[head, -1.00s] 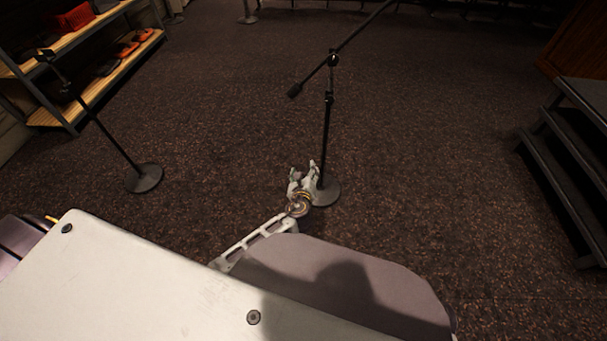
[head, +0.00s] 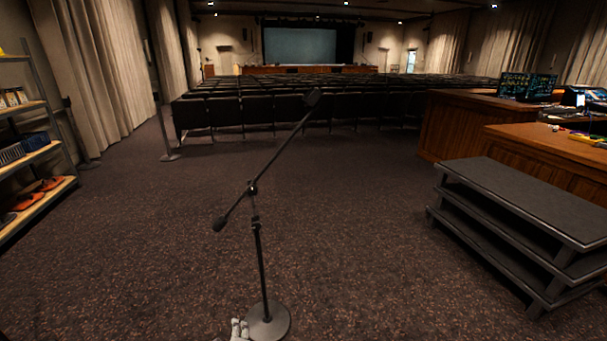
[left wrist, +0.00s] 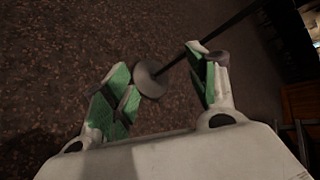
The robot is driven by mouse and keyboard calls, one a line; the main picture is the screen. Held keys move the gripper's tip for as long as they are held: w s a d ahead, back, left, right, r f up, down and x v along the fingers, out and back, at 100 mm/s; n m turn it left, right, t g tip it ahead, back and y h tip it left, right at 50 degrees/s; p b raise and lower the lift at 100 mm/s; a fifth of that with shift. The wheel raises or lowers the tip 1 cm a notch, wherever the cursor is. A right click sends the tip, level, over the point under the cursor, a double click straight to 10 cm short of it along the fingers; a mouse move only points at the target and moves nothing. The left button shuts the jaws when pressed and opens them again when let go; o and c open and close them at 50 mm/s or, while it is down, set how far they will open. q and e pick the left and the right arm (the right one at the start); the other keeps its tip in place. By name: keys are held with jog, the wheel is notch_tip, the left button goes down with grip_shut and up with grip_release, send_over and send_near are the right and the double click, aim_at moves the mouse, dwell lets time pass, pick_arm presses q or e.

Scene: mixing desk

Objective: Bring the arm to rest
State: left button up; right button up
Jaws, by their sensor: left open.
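My left gripper (left wrist: 165,90) fills the lower part of the left wrist view, its two green-padded fingers spread apart with nothing between them. In the head view only the tip of a gripper (head: 239,330) shows at the bottom edge, just left of the microphone stand's base. The black microphone stand (head: 260,250) stands upright on its round base with a tilted boom. Its base also shows beyond the fingers in the left wrist view (left wrist: 149,80); I cannot tell whether they touch. My right gripper is in neither view.
A stepped grey platform (head: 520,200) stands at the right, before wooden desks (head: 465,120) with screens. A shelf (head: 30,150) stands at the left. Rows of dark seats (head: 290,108) lie ahead. Carpet between them is open around the stand.

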pick_arm(q)
jog(key=s+d+f+n+g+h, duration=0.1)
jog(key=s+f+n+g, duration=0.3)
jog(key=s+n, duration=0.5)
jog(key=s+d+f+n+g+h+p, duration=0.1)
jog(key=s+f+n+g+h, duration=0.3)
jog(key=s+n, duration=0.5)
jog(key=s+d+f+g, duration=0.1)
jog(key=s+f, duration=0.1)
jog(key=s, duration=0.4)
jog(key=shift+f+p, duration=0.3)
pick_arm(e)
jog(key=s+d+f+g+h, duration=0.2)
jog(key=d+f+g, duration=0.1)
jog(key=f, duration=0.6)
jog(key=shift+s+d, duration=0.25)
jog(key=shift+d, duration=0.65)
pick_arm(q)
jog(key=shift+s+a+f, duration=0.1)
jog(key=shift+s+f, duration=0.05)
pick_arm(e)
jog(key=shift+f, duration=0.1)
